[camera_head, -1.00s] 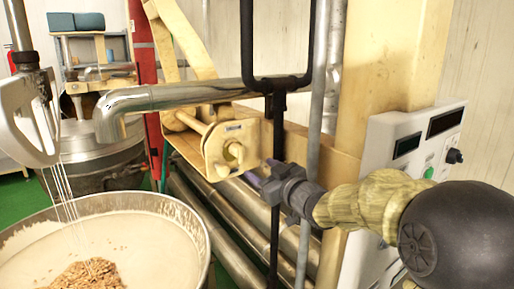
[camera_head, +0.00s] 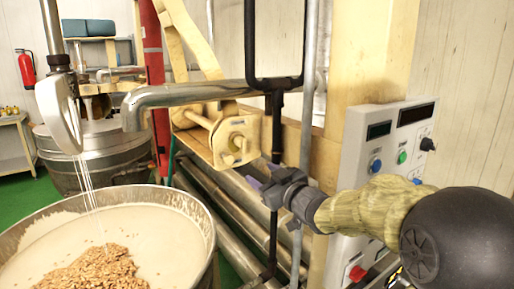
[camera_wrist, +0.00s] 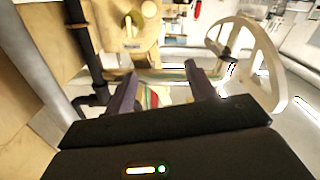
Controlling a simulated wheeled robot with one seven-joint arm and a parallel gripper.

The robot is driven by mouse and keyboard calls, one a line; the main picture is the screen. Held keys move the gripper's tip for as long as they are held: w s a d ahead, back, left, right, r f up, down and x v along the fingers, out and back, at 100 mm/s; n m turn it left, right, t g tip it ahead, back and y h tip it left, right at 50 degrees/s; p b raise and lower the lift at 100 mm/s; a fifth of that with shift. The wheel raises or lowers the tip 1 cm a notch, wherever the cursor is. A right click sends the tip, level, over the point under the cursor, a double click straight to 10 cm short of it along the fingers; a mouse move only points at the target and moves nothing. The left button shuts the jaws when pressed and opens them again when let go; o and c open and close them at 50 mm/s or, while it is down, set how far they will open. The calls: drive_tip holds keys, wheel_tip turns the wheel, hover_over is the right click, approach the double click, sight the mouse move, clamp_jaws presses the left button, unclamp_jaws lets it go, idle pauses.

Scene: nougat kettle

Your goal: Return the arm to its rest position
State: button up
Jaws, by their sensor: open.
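My gripper (camera_head: 262,180) is in the middle of the head view, in front of the black upright pipe and the steel pipes. It points to the left, and my arm comes in from the lower right. In the wrist view my gripper (camera_wrist: 162,82) shows two dark fingers standing apart with nothing between them. No object is held.
A control panel (camera_head: 357,165) with buttons is right, near my arm. A black pipe (camera_head: 276,130) and a yellow bracket (camera_head: 232,142) are close to my gripper.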

drive_tip(key=s+d+f+m+g+h+p, duration=0.1)
drive_tip(key=s+d+f+m+g+h, duration=0.1)
drive_tip(key=s+d+f+m+h, duration=0.25)
drive_tip(key=s+d+f+m+g+h+p, duration=0.1)
drive_tip(key=s+d+f+g+h, duration=0.15)
drive_tip(key=d+f+h, duration=0.4)
drive_tip(key=s+d+f+m+g+p, duration=0.1)
drive_tip(key=s+f+g, duration=0.3)
drive_tip(key=s, duration=0.6)
drive_tip(key=s+d+f+m+g+y, duration=0.1)
drive_tip(key=s+f+m+g, duration=0.2)
drive_tip(key=s+f, duration=0.5)
drive_tip(key=shift+s+d+g+p, duration=0.35)
drive_tip(key=shift+s+g, duration=0.1)
drive_tip(key=shift+s, duration=0.7)
drive_tip(key=shift+w+a, duration=0.1)
